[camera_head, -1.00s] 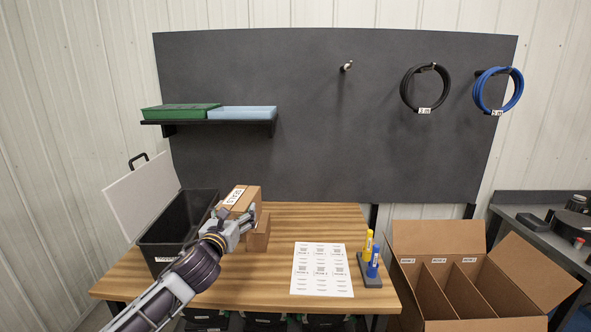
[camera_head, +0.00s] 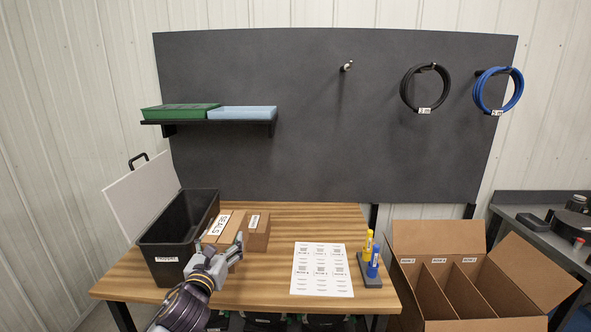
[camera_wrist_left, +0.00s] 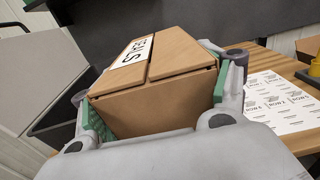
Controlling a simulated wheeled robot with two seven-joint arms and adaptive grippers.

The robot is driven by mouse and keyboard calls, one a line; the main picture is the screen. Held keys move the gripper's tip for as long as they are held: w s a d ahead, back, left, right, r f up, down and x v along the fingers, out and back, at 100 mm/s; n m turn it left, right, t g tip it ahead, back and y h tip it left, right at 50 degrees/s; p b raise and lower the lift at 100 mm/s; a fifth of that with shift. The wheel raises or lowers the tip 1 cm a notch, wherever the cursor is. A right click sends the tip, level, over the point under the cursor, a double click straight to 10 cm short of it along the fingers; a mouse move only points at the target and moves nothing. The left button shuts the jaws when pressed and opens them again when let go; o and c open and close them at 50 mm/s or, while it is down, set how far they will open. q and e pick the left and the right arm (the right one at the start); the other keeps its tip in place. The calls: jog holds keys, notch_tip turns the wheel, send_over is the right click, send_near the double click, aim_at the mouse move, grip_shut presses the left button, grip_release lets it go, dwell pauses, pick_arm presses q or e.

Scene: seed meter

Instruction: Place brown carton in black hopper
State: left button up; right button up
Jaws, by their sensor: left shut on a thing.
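A brown carton (camera_head: 226,222) with a white "SEALS" label is held by my left gripper (camera_head: 218,258). In the left wrist view, the green-padded fingers are shut on two sides of the carton (camera_wrist_left: 155,107). In the head view the carton is just right of the black hopper (camera_head: 172,248), close to its right wall; I cannot tell whether they touch. The hopper stands at the table's left end, with its pale lid (camera_head: 142,194) open. Its dark edge also shows at left in the left wrist view. My right gripper is not in view.
A second brown carton (camera_head: 259,235) stands on the wooden table (camera_head: 318,220) right of the held one. A label sheet (camera_head: 320,268) and a holder with yellow and blue tubes (camera_head: 370,270) are further right. A divided cardboard box (camera_head: 450,285) stands beyond the table's right edge.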

pick_arm(q)
jog(key=shift+y, duration=0.5)
jog(key=s+f, duration=0.1)
jog(key=f, duration=0.2)
jog(key=s+a+f, duration=0.1)
jog(key=f, duration=0.2)
jog(key=s+a+f, duration=0.1)
jog(key=f, duration=0.2)
jog(key=shift+s, duration=0.35)
jog(key=shift+n, duration=0.3)
jog(key=shift+s+f, duration=0.75)
jog(key=shift+f, duration=0.65)
jog(key=shift+s+f, duration=0.8)
jog(key=shift+f, duration=0.6)
jog(key=shift+s+f, duration=0.75)
jog(key=shift+f, duration=0.65)
jog(key=shift+r, duration=0.1)
